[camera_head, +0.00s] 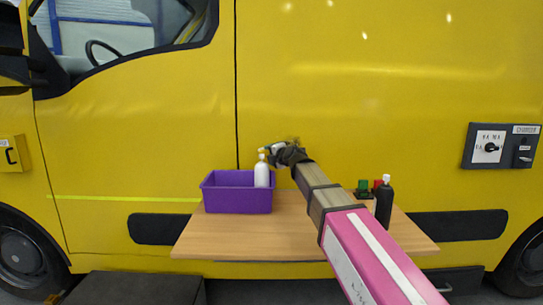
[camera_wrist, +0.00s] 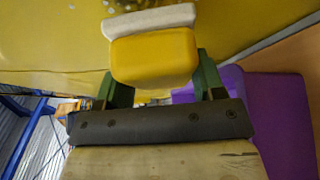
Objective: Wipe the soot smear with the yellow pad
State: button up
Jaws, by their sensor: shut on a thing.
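The yellow pad (camera_wrist: 155,57) with a white face is held between the two green fingers of my gripper (camera_wrist: 163,80) in the wrist view. Its white side faces the yellow van panel (camera_wrist: 40,45); I cannot tell if it touches. In the camera_head view my gripper (camera_head: 276,149) is up against the van side, above the table, with the pad small at its tip.
A wooden table (camera_head: 240,240) stands against the van. A switch panel (camera_head: 500,146) is at right.

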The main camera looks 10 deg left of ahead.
jog(key=shift+w+d, duration=1.3)
jog(key=shift+d, duration=5.45)
jog(key=shift+s+a+r, duration=0.95)
jog(key=shift+s+a, duration=1.15)
jog(key=shift+a, duration=4.5)
jog(key=w+d+r, duration=0.1)
jog(key=d, duration=0.9)
jog(key=shift+w+d+r, duration=0.2)
jog(key=shift+w, duration=0.15)
